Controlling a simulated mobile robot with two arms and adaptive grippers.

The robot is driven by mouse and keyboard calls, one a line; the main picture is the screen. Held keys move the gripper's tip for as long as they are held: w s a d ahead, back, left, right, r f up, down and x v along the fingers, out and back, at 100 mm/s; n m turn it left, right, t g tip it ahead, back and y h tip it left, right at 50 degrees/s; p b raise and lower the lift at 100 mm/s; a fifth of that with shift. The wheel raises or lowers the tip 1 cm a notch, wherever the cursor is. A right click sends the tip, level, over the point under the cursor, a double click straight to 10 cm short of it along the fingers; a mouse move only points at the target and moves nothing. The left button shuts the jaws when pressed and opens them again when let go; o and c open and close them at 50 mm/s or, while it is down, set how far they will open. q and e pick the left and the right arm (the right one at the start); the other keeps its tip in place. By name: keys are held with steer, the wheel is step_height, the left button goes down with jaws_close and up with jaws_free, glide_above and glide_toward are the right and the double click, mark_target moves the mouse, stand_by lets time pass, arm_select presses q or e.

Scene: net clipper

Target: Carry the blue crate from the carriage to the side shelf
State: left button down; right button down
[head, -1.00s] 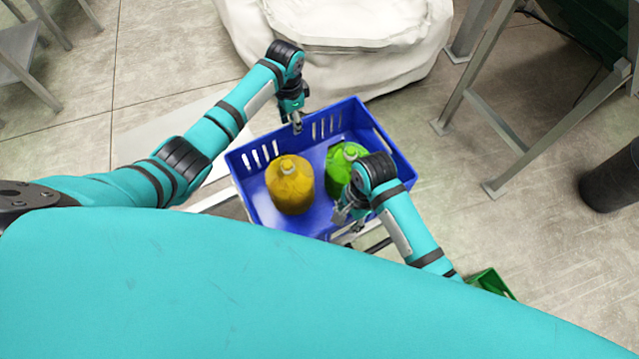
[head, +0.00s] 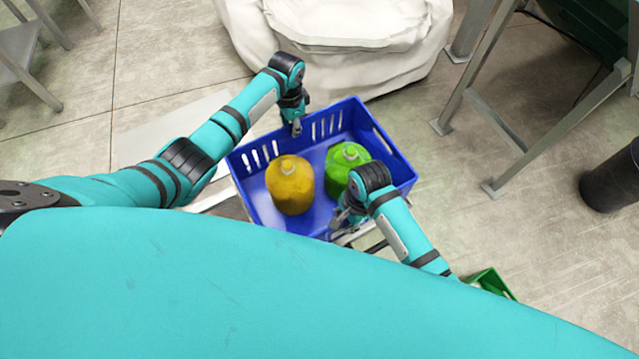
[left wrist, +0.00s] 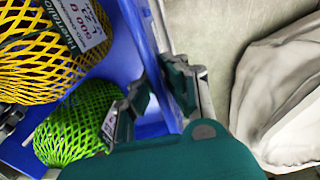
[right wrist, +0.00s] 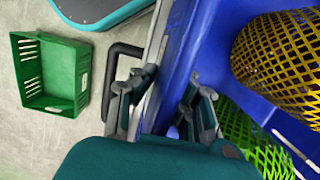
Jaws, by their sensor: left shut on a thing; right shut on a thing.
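The blue crate (head: 262,190) is in the middle of the head view and holds a yellow net bag (head: 290,186) and a green net bag (head: 338,166). My left gripper (head: 296,128) is shut on the crate's far wall. In the left wrist view its fingers (left wrist: 160,95) straddle the blue wall. My right gripper (head: 342,214) is shut on the near wall, partly hidden by its own arm. In the right wrist view its fingers (right wrist: 158,105) sit on both sides of the wall. The carriage under the crate is mostly hidden; a metal part (head: 372,238) shows below the near side.
A large white sack (head: 340,50) stands just beyond the crate. A grey metal frame (head: 470,110) and a dark cylinder (head: 612,178) are at the right. A small green crate (right wrist: 50,75) is on the floor. Another metal stand (head: 25,60) is at the far left. Open floor lies between.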

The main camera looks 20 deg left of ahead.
stand_by(0.3)
